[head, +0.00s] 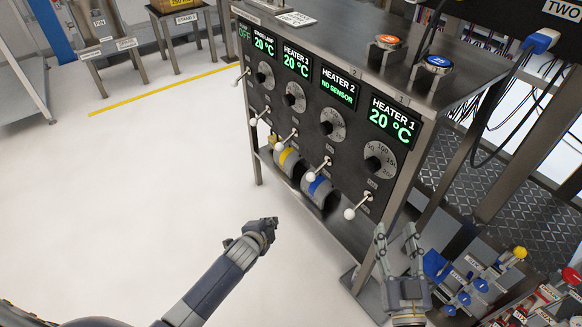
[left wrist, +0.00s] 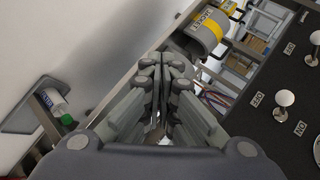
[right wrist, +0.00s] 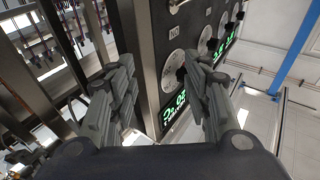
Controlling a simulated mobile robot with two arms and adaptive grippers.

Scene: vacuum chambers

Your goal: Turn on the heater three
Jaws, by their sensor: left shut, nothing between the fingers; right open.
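The heater 3 display (head: 296,60) reads 20 °C on the dark upright panel. Below it are its round dial (head: 295,97) and a lever switch with a white ball knob (head: 280,146). The levers in the row look alike, all slanting down and outward. My left gripper (head: 272,224) is shut and empty, in front of and below the panel, apart from the levers. Its wrist view shows the closed fingers (left wrist: 166,62) with white knobs (left wrist: 285,98) beside OFF and ON labels at right. My right gripper (head: 398,238) is open and empty near the panel's right end.
Heater 2 display (head: 339,88) reads NO SENSOR; heater 1 display (head: 392,120) reads 20 °C. Yellow-banded (head: 290,160) and blue-banded (head: 320,190) cylinders sit below the levers. A rack of coloured valves (head: 470,285) stands at lower right. The floor left of the panel is clear.

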